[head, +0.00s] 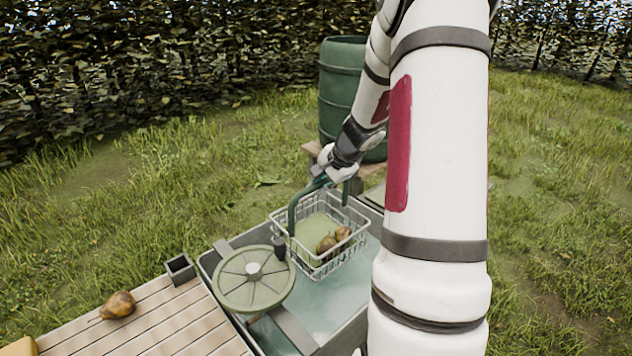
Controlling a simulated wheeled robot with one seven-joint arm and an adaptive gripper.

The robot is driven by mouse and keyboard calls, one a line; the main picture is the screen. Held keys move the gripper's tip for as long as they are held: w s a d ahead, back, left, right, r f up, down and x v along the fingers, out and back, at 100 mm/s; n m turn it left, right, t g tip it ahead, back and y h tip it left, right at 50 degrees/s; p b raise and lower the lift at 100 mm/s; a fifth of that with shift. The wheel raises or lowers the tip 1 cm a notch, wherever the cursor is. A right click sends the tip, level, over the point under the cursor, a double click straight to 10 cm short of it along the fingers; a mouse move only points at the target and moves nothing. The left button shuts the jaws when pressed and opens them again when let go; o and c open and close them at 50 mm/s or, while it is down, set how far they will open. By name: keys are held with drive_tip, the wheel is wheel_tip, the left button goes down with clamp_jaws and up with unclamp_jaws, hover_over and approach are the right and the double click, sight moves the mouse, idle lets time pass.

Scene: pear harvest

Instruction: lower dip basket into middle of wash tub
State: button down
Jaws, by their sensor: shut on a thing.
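The dip basket (290,228) is a pale wire basket with a dark green raised handle (299,203). Several brown pears (328,244) lie in its right part. My gripper (322,178) is shut on the top of the handle, coming from the upper right. The basket hangs roughly level over the far part of the wash tub (208,262), a grey-green tub with pale water (330,300). I cannot tell whether the basket's bottom touches the water. My arm hides the tub's right side.
A round green spoked disc (253,279) lies over the tub's left side, close to the basket. A slatted wooden table (150,325) at lower left bears a brown pear (118,305). A small dark square holder (180,269) sits at its corner. A green barrel (341,90) stands behind.

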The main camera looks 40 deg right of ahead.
sight(317, 238)
wheel_tip(317, 238, down, 19)
drive_tip(key=b, duration=1.6)
drive_tip(key=shift+r, duration=0.15)
wheel_tip(317, 238, down, 2)
drive_tip(key=b, duration=0.2)
drive_tip(key=shift+b, duration=0.35)
drive_tip(key=shift+f, duration=0.2)
drive_tip(key=shift+s+a+f+b, duration=0.15)
drive_tip(key=shift+s+f+b, duration=0.5)
drive_tip(key=shift+b, duration=0.35)
drive_tip(key=c, duration=1.5)
unclamp_jaws()
drive_tip(key=shift+r, duration=0.1)
drive_tip(key=shift+s+r, duration=0.1)
drive_tip(key=v, duration=1.1)
drive_tip(key=shift+s+r, duration=0.2)
drive_tip(key=shift+r, duration=0.15)
